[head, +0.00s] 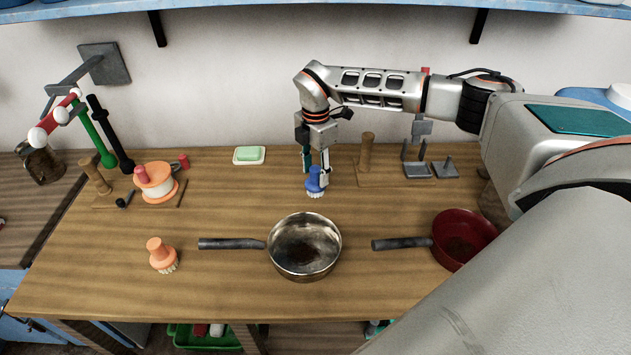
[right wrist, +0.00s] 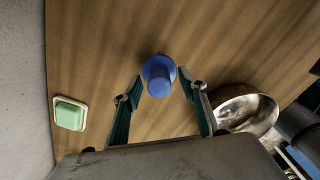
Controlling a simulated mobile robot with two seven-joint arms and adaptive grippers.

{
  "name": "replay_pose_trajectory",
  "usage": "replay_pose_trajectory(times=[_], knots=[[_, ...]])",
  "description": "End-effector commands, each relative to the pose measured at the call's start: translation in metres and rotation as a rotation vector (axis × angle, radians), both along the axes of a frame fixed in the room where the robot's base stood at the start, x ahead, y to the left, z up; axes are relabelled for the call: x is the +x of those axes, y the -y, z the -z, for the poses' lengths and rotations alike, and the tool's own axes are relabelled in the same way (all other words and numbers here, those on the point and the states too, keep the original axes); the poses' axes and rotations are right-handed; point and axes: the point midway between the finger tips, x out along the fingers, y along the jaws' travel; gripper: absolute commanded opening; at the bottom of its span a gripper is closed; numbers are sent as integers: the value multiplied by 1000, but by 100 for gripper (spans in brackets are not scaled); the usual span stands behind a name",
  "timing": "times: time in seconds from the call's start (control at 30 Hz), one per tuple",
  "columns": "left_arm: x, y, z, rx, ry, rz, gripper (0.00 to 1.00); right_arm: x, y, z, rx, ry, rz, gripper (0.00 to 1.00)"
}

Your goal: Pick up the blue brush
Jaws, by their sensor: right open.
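The blue brush (head: 314,181) stands upright on the wooden counter in the head view, knob up and pale bristles down, behind the steel pan. In the right wrist view the blue brush (right wrist: 158,76) shows from above, just beyond and between the fingertips. My right gripper (head: 316,172) points down at the brush in the head view. Its two fingers are spread apart in the right wrist view (right wrist: 159,86), with nothing held between them. I cannot tell whether a finger touches the brush. My left gripper is not in view.
A steel pan (head: 304,247) stands in front of the brush, a red pan (head: 463,238) to its right. An orange brush (head: 161,255) is at the left. Green soap on a white dish (head: 249,155) lies behind left. A wooden post (head: 366,151) stands behind right.

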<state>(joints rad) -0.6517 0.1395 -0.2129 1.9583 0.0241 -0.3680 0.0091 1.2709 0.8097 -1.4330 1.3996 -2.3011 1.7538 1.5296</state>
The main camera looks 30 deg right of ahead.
Motion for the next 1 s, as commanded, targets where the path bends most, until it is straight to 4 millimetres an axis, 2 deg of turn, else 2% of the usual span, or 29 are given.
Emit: replay_pose_trajectory(times=[0.13, 0.37, 0.5, 0.53, 0.87, 1.0], knots=[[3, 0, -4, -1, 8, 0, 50, 0, 0, 11, 0, 0, 1, 42], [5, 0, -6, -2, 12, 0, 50, 0, 0, 12, 0, 1, 1, 42], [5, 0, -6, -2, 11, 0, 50, 0, 0, 12, 0, 1, 1, 6], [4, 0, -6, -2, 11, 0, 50, 0, 0, 12, 0, 1, 1, 0], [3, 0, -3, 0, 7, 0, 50, 1, 0, 10, 0, 2, 1, 0], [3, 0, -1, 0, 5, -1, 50, 2, 0, -5, 0, 5, 0, 0]])
